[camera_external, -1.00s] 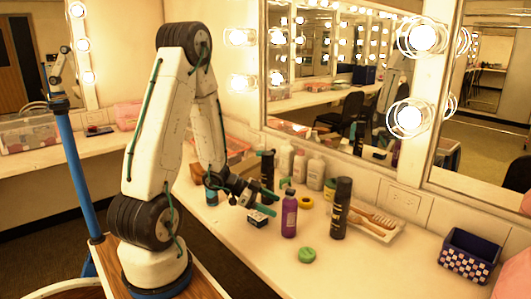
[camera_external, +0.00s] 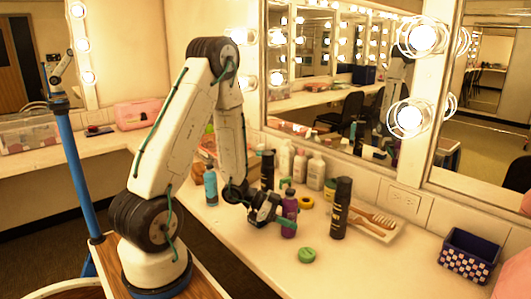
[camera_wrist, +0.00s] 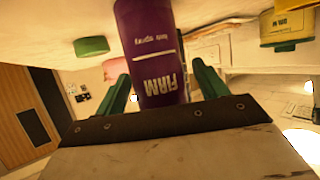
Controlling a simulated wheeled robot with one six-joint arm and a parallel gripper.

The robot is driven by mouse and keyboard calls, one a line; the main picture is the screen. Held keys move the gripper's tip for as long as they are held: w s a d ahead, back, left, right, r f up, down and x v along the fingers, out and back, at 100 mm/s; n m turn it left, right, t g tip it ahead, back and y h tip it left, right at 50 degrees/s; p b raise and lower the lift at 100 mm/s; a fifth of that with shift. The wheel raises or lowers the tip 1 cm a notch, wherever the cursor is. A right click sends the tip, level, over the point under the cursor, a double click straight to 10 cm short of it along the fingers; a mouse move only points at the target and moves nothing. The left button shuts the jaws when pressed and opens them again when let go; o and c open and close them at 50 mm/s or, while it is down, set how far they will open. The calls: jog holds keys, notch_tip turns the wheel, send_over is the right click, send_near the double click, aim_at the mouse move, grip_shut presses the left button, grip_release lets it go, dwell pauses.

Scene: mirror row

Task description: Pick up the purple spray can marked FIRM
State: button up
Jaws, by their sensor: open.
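The purple spray can (camera_external: 289,214) stands upright on the white counter, and its label FIRM reads upside down on the can in the wrist view (camera_wrist: 152,50). My gripper (camera_external: 284,222) is at the can in the external view. In the wrist view my gripper's two green fingers (camera_wrist: 162,90) are spread, one on each side of the can, with a gap visible on both sides. The lower end of the can in that picture is hidden behind the gripper's dark edge.
A tall black can (camera_external: 341,208) stands just right of the purple one. A green round lid (camera_external: 307,255) lies in front. Several bottles (camera_external: 300,166) stand behind, and a blue bottle (camera_external: 211,188) is to the left. A brush tray (camera_external: 372,224) and a checkered box (camera_external: 468,256) are further right.

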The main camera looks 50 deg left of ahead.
jog(key=c, duration=1.2)
jog(key=shift+r, duration=0.15)
